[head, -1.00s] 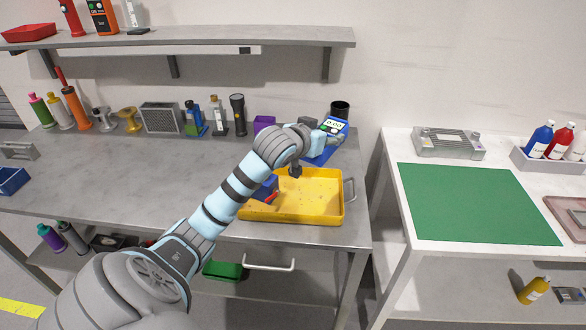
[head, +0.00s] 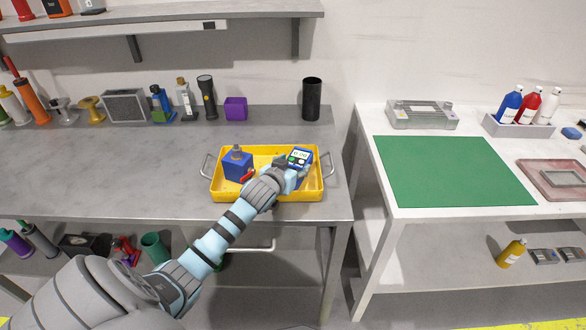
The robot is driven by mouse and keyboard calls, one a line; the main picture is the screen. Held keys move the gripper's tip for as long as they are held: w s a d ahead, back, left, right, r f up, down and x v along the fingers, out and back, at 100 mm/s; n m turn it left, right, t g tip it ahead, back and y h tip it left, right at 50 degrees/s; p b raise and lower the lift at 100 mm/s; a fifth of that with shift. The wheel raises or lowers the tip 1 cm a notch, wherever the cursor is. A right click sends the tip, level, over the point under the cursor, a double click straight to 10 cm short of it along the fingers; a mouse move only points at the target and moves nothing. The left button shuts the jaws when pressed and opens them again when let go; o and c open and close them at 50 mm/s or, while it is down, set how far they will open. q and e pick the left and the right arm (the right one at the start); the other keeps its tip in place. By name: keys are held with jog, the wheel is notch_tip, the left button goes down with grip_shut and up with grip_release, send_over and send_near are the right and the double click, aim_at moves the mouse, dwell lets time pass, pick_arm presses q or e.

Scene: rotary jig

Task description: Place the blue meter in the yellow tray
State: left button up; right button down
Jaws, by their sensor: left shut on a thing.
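The blue meter (head: 301,157) has a pale display and shows in the head view over the right part of the yellow tray (head: 217,187). My left gripper (head: 293,177) is shut on the meter from the near side, and the wrist hides its lower part. I cannot tell whether the meter touches the tray floor. The yellow tray lies on the grey bench with a handle at each side. A blue block-shaped thing with a red lever (head: 238,165) stands in the tray's left part. My right gripper is not in view.
A black cup (head: 312,98) and a purple box (head: 236,108) stand behind the tray. A flashlight (head: 207,97) and a grey speaker-like box (head: 125,106) stand further left. The bench left of the tray is clear. A white table with a green mat (head: 453,171) stands at right.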

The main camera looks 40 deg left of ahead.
pick_arm(q)
jog(key=o, duration=1.3)
jog(key=shift+r, duration=0.1)
jog(key=p+v, duration=0.3)
jog(key=v, duration=0.9)
